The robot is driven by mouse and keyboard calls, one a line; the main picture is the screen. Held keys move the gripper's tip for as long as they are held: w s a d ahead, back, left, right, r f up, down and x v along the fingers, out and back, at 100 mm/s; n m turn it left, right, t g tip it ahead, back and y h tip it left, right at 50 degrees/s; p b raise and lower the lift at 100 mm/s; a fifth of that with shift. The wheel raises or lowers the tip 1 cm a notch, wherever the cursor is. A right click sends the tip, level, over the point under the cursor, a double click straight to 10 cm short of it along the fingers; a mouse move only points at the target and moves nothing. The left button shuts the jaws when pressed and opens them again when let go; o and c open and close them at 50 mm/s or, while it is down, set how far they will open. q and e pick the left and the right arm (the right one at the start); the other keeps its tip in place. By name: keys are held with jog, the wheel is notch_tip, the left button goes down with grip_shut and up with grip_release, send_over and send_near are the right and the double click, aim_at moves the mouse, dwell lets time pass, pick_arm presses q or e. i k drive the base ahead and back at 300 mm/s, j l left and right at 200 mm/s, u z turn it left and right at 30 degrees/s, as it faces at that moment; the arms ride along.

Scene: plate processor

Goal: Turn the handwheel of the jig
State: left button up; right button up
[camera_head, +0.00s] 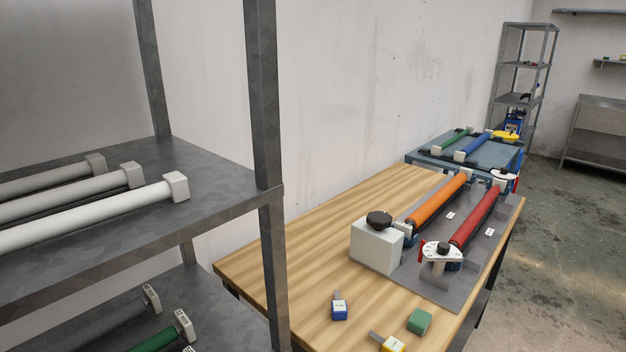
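The jig (426,274) lies on the wooden table, a grey plate carrying an orange roller (438,200) and a red roller (476,216). A white handwheel (441,251) with a dark hub and a small red part at its left side is at the jig's near end. A light grey box (375,247) with a black knob (379,219) on top stands at the near end of the orange roller. A second white wheel (503,175) shows at the far end of the red roller. Neither of my grippers is in view.
A metal shelf (225,176) with several rollers fills the left foreground. A blue jig (475,150) stands behind. The floor (560,240) at the right is clear.

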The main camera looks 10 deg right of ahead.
aim_at(380, 220)
jog(key=l+u, duration=0.7)
jog(key=i+l, duration=0.05)
jog(key=l, duration=0.1)
